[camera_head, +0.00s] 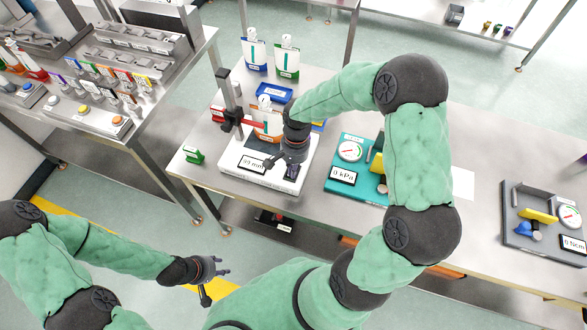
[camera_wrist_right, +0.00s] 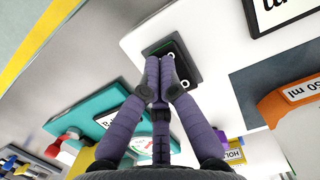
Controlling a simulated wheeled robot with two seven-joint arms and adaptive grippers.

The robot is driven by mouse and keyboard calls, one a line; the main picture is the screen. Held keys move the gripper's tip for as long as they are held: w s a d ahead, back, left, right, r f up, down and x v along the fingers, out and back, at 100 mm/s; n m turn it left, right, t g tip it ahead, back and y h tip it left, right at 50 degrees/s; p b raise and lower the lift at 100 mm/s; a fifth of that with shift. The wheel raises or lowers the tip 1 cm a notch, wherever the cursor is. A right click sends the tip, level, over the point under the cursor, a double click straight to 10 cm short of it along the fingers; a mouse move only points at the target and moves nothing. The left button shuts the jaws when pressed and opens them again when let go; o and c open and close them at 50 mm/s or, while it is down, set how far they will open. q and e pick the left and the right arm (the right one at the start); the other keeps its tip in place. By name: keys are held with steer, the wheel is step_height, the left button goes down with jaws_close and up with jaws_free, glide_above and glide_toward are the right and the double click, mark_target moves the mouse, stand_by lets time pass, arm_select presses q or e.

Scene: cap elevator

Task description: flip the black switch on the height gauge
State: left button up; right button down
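The height gauge has a white base (camera_head: 228,160) with a "39 mm" display (camera_head: 252,163) and a dark post with a red arm (camera_head: 250,124). In the right wrist view, the black switch (camera_wrist_right: 181,52) sits in a dark plate on the white base. My right gripper (camera_head: 281,168) is over the right part of the base. In the right wrist view its purple fingertips (camera_wrist_right: 161,72) are together, empty, right at the switch and partly covering it; contact cannot be told. My left gripper (camera_head: 217,283) hangs with fingers spread, empty, in front of the table.
A teal pressure gauge (camera_head: 343,177) stands right of the height gauge, and a grey torque device (camera_head: 518,235) at far right. A small green block (camera_head: 194,155) lies left of the base. Pouches (camera_head: 287,60) stand behind. My right arm spans the table's middle.

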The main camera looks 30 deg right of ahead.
steer(key=shift+s+a+f, duration=0.1)
steer(key=shift+s+f, duration=0.2)
steer(key=shift+f, duration=0.15)
steer(key=shift+w+d+r, duration=0.15)
steer(key=shift+w+d, duration=0.2)
steer(key=shift+w, duration=0.05)
steer(key=shift+w+d, duration=0.1)
steer(key=shift+d, duration=0.1)
steer(key=shift+w+r+p, duration=0.1)
steer(key=shift+r+p, duration=0.1)
steer(key=shift+p, duration=0.1)
steer(key=r+p, duration=0.2)
steer(key=r, duration=0.1)
steer(key=r+p, duration=0.1)
steer(key=r, duration=0.1)
steer(key=shift+w+d, duration=0.35)
step_height(320, 180, up, 9)
steer(key=w+d+p, duration=0.1)
